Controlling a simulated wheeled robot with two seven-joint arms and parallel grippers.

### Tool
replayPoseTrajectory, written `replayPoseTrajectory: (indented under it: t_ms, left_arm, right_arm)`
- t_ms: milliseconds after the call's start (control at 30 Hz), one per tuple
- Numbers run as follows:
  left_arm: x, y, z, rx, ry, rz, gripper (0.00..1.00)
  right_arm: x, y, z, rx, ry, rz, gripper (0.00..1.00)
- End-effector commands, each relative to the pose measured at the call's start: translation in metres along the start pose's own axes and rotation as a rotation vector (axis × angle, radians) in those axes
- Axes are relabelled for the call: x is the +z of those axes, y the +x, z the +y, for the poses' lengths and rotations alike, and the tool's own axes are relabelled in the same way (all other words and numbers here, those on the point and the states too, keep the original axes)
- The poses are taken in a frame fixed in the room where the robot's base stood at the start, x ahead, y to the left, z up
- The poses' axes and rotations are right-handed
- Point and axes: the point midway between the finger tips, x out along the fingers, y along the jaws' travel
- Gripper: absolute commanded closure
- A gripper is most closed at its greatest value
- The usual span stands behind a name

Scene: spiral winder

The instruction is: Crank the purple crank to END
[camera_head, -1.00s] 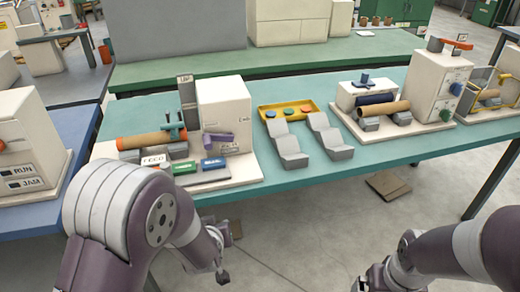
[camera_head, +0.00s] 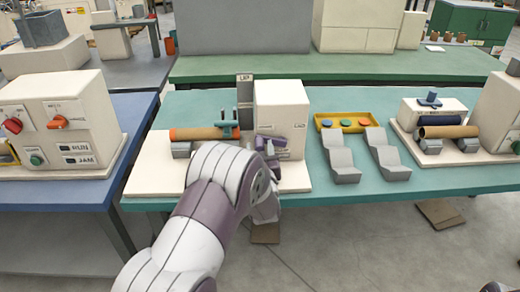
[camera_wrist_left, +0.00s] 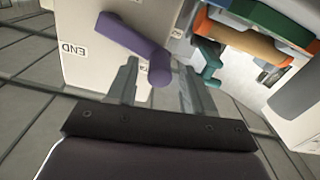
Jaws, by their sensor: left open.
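The purple crank (camera_head: 268,145) sits on the white winder box (camera_head: 283,112), on the side facing me. In the left wrist view the purple crank (camera_wrist_left: 133,38) slants from its hub at upper left down to its handle, with the END label (camera_wrist_left: 73,48) upside down to the left of the hub. My left gripper (camera_head: 265,165) is just below the crank, its fingers partly hidden by my arm. In the wrist view, the left gripper (camera_wrist_left: 158,75) is open, with the handle's end between or just in front of its fingertips; contact is unclear. My right gripper is out of view.
An orange-ended tube (camera_head: 203,133) lies on rollers left of the box, by a teal clamp (camera_head: 229,124) and grey post (camera_head: 244,92). Grey stepped cradles (camera_head: 341,158) and a yellow tray (camera_head: 348,122) stand to the right. My arm hides the base's front.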

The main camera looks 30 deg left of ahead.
Motion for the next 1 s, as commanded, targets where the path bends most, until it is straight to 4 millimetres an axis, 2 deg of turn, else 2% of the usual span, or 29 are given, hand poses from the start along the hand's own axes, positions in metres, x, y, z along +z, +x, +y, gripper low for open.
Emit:
replayPoseTrajectory:
  t_ms: [300,333,467,500,767,1000]
  left_arm:
    - [0.000,0.005,0.000,0.001,0.000,-0.001,0.49]
    - [0.000,0.005,0.000,0.001,0.000,-0.001,0.52]
    - [0.000,0.005,0.000,0.001,0.000,-0.001,0.94]
    - [0.000,0.005,0.000,0.001,0.000,-0.001,1.00]
    - [-0.001,0.005,0.001,0.001,0.012,-0.001,1.00]
    - [-0.009,0.005,0.004,0.001,0.110,-0.002,1.00]
  right_arm:
    - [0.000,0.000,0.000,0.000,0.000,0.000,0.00]
    - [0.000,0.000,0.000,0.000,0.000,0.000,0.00]
    - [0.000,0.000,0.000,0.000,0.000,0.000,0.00]
    - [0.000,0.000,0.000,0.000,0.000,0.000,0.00]
    - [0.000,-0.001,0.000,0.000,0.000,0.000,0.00]
    - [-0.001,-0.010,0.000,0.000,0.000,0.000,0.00]
